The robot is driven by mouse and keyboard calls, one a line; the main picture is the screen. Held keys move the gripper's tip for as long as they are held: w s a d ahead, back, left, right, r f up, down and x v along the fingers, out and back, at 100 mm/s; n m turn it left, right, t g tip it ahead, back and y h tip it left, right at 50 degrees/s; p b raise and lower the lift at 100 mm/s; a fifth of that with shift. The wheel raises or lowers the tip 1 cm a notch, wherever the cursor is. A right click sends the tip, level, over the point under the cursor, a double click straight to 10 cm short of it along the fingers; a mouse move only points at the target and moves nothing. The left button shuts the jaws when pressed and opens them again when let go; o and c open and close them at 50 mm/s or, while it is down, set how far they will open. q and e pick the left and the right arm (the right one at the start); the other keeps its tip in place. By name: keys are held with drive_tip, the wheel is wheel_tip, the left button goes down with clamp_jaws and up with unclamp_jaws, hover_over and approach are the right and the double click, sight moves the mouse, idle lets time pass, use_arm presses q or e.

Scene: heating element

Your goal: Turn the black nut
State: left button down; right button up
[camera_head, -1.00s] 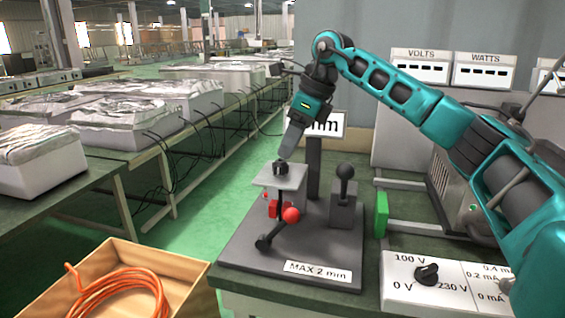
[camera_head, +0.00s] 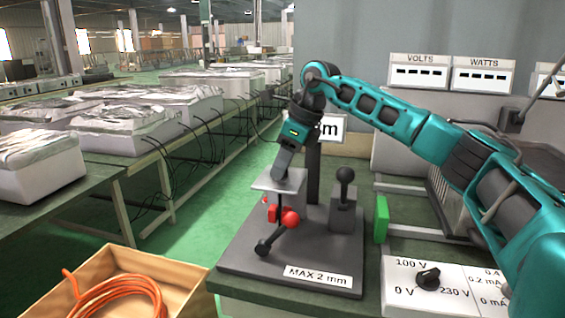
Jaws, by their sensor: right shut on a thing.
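My right gripper (camera_head: 280,175) comes down at a slant onto the small grey plate (camera_head: 294,184) on top of the test stand. Its fingers are shut at the spot on the plate where the black nut sat. The nut itself is hidden behind the fingers. Below the plate are a red block (camera_head: 273,214), a red ball (camera_head: 290,218) and a lever with a black ball end (camera_head: 262,247). My left gripper is not in view.
The stand's dark base (camera_head: 240,262) carries a "MAX 2 mm" label and a black-knobbed lever (camera_head: 345,175) at right. A green block (camera_head: 381,218) and a voltage dial panel (camera_head: 428,279) lie farther right. A box with orange cable (camera_head: 120,295) is at lower left.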

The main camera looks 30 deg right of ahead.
drive_tip(key=c, duration=0.4)
drive_tip(key=shift+c, duration=0.2)
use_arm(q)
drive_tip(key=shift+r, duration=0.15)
